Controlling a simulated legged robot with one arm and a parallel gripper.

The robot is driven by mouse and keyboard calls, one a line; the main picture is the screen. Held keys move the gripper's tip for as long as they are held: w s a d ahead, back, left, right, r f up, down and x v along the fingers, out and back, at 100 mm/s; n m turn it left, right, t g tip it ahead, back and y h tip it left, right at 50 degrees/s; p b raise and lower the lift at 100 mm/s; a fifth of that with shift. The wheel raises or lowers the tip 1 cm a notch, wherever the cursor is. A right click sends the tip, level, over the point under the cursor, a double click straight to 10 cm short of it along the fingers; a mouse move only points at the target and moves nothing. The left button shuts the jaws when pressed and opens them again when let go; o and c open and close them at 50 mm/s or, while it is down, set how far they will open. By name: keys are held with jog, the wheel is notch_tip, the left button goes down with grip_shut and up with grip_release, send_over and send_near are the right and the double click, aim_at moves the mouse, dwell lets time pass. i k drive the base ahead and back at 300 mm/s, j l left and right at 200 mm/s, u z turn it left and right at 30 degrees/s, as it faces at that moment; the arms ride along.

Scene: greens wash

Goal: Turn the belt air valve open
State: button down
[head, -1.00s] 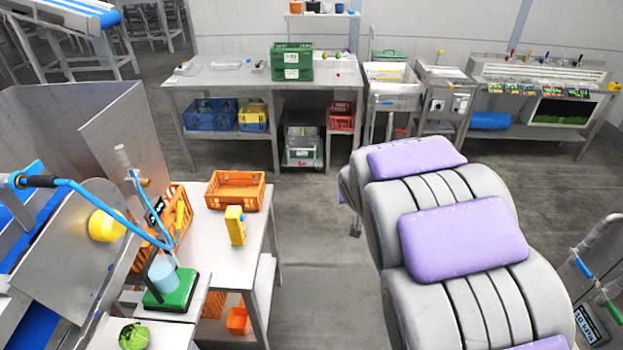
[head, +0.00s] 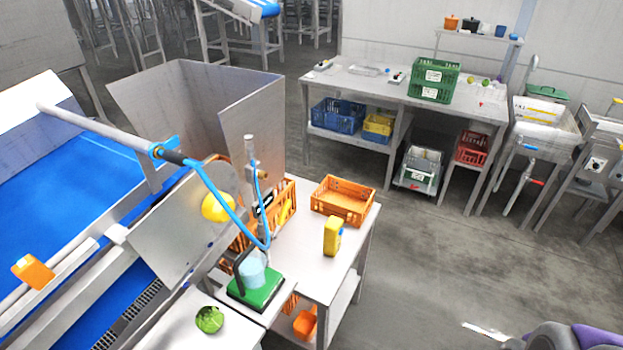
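I cannot tell for sure which part is the belt air valve. A grey post (head: 249,158) with a small brass-coloured fitting (head: 263,174) stands at the back of the near steel table, beside an orange crate. A blue hose (head: 221,199) hangs from a black sleeve (head: 173,157) with a blue fitting (head: 156,152) on the end of a grey pipe (head: 92,124) above the blue belt (head: 38,168). No handle position is readable. My gripper is not in view; only a grey and purple part of my own body shows at the bottom right.
A yellow round part (head: 218,206) sits on a slanted steel panel. Open floor (head: 420,270) lies to the right.

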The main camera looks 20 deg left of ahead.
aim_at(286, 205)
jog(key=i, duration=0.85)
jog(key=i+l+u, duration=0.1)
jog(key=i, duration=0.75)
jog(key=i+u, duration=0.1)
jog(key=u, duration=0.75)
jog(key=i+l+u, duration=0.1)
jog(key=u, duration=0.35)
jog(key=l+u, duration=0.15)
jog(key=u, duration=0.25)
jog(key=i+l, duration=0.05)
